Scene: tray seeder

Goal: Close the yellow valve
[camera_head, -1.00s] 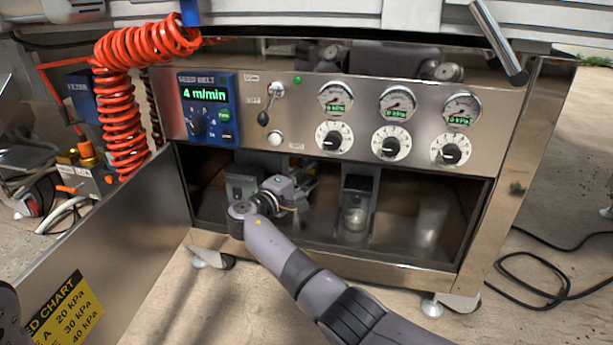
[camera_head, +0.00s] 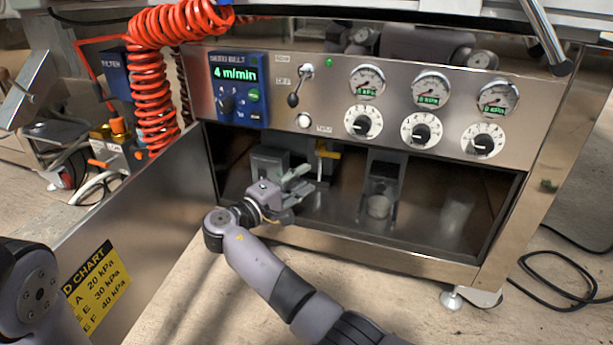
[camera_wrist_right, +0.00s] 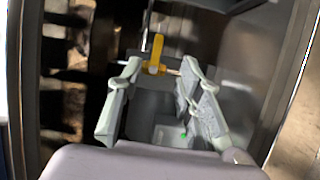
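The yellow valve (camera_head: 327,153) is inside the open lower compartment, under the panel. In the right wrist view the yellow valve (camera_wrist_right: 156,55) shows as a yellow lever with a short crosspiece on a thin horizontal pipe. My right gripper (camera_head: 303,179) reaches into the compartment, below and left of the valve. In the wrist view its two fingers (camera_wrist_right: 158,80) are spread apart with nothing between them. The valve lies just beyond the fingertips, between them in the picture, and no contact shows. Of my left arm only a link shows at the lower left; its gripper is out of view.
The steel control panel (camera_head: 300,112) with gauges and knobs overhangs the compartment. The open door (camera_head: 150,205) stands at the left. A grey box (camera_head: 270,163) and a bracket with a cup (camera_head: 378,205) flank the valve. A red coiled hose (camera_head: 153,95) hangs at upper left.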

